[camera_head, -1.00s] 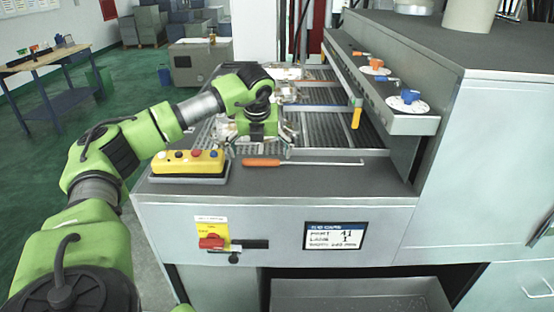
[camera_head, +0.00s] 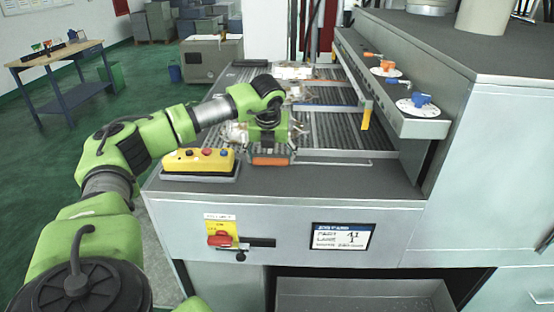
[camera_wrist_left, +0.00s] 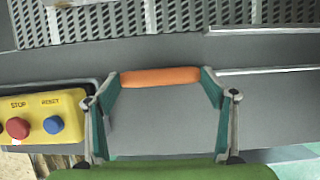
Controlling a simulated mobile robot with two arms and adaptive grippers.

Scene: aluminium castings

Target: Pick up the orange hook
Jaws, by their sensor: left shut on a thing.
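The orange hook has an orange handle (camera_head: 270,161) and a thin grey rod. It lies across the dark top ledge, at the near end of the slatted bed, with its rod pointing right. My left gripper (camera_head: 269,154) is down at the handle and shut on it. In the left wrist view the orange handle (camera_wrist_left: 160,77) spans between the two fingertips, and the rod leaves to the right past the right finger. Whether the hook is clear of the ledge cannot be told. My right gripper is not in view.
A yellow button box (camera_head: 198,161) stands close to the left of the gripper. A grey side shelf (camera_head: 400,95) with blue and orange items on white discs rises to the right. Castings (camera_head: 300,72) lie on the slatted bed behind. The front right ledge is clear.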

